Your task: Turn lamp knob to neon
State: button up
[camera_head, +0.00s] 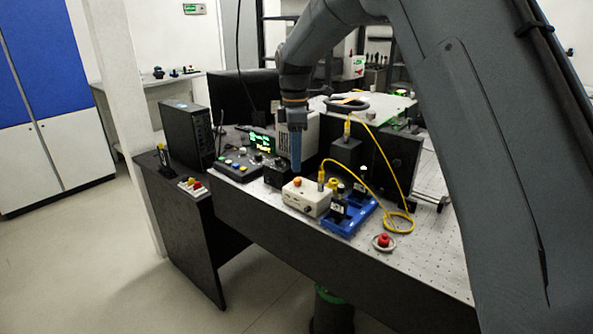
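My gripper (296,168) points straight down over the bench, its blue fingers seen edge-on, so their opening does not show. The fingertips are at or just behind a small black box (274,178); I cannot tell whether they touch anything. A cream box (304,198) with an orange button on top stands just in front and to the right. A small dark round part (308,210) shows on its front face. No lettering can be read on either box, so I cannot tell which part is the lamp knob or where it points.
A blue tray (347,222) with dark holders and a yellow cable (391,218) lie right of the cream box. A red button (383,241) sits near the front edge. A button console (234,168), green-lit display (262,142) and black computer case (187,133) stand left.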

aim_at(298, 179)
jog(key=f, duration=0.2)
jog(key=f+p, duration=0.1)
jog(key=f, duration=0.1)
jog(key=shift+d, duration=0.4)
jog(key=shift+w+f, duration=0.1)
jog(key=shift+f, duration=0.65)
grip_shut()
